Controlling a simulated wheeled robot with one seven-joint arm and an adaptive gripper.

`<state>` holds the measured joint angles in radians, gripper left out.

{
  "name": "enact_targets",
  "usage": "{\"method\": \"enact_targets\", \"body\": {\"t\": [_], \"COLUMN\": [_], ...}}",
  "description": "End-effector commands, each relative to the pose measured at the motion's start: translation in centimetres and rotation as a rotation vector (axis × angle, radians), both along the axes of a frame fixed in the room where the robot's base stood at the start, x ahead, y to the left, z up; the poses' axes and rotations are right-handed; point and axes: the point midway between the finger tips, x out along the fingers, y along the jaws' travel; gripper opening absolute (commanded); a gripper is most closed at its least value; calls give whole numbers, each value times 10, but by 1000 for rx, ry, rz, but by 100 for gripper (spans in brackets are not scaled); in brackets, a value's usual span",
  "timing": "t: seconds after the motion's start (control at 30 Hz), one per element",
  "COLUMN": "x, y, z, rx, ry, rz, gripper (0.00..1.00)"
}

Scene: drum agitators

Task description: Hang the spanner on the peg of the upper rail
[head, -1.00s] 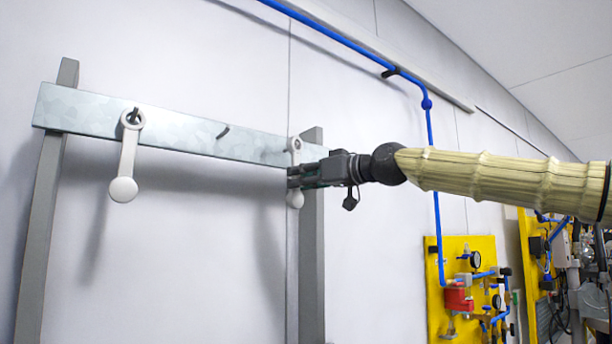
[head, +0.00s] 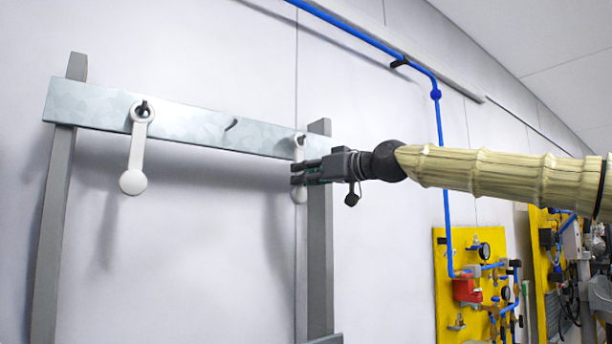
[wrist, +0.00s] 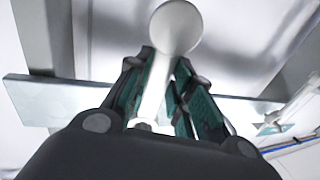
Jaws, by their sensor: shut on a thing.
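A white spanner (head: 298,153) stands upright at the right end of the galvanised rail (head: 185,122). Its ring end overlaps the rail at a dark peg; whether the ring is around that peg I cannot tell. My gripper (head: 296,174) is shut on its handle just below the rail, coming from the right. In the wrist view my gripper (wrist: 165,62) has a finger on each side of the spanner (wrist: 175,28), its round disc beyond the fingertips. The fingers hide part of the handle. A bare peg (head: 231,124) sticks out of the rail's middle.
A second white spanner (head: 134,160) hangs by its ring on the rail's left peg. Grey posts (head: 320,240) carry the rail before a white wall. A blue pipe (head: 440,150) and a yellow panel (head: 455,325) are at the right. Space below the rail is clear.

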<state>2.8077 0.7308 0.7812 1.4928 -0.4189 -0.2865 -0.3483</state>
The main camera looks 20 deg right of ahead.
Motion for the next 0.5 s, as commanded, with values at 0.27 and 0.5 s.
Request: {"method": "enact_targets", "body": {"t": [0.27, 0.5], "x": [0, 0], "y": [0, 0], "z": [1, 0], "rx": [1, 1], "ry": [-1, -1], "rz": [0, 0], "gripper": [0, 48]}}
